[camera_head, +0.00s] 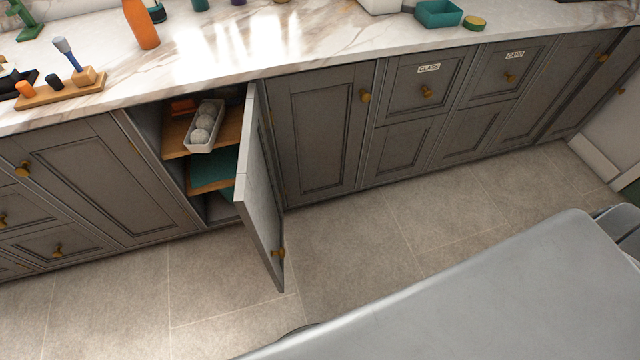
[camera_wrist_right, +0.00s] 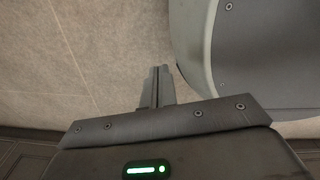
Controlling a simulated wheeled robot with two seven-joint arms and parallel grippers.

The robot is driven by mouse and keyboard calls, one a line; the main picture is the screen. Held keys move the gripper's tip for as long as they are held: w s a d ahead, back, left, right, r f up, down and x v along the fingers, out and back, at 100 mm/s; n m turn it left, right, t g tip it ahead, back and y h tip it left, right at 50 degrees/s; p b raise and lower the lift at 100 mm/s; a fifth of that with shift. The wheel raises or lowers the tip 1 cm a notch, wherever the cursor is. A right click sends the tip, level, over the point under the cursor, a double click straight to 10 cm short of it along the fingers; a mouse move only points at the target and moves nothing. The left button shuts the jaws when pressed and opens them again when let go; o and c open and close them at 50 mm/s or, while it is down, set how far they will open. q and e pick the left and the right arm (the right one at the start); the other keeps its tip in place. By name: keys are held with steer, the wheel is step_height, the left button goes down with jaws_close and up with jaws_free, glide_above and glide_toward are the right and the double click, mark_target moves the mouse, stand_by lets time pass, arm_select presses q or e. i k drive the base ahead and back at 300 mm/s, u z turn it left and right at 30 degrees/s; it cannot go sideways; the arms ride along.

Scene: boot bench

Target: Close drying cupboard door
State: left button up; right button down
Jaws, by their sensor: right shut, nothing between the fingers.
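The drying cupboard door (camera_head: 262,190) is a grey panel standing wide open in the head view, swung out from the counter front. A brass knob (camera_head: 278,253) sits low near its free edge. The open cupboard (camera_head: 172,130) shows wooden shelves inside. My right gripper (camera_wrist_right: 157,72) is shut and empty in the right wrist view, over bare floor and apart from the door. Neither gripper shows in the head view.
A white tray of pale balls (camera_head: 205,126) stands on the upper shelf, with teal cloth (camera_head: 214,170) below. A marble counter (camera_head: 300,45) runs above closed grey cupboards (camera_head: 318,130). The tiled floor (camera_head: 230,285) before the door is clear.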

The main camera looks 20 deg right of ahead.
mark_target(257, 200)
steer(key=u, duration=1.5)
steer(key=k, duration=0.85)
steer(key=z, duration=1.5)
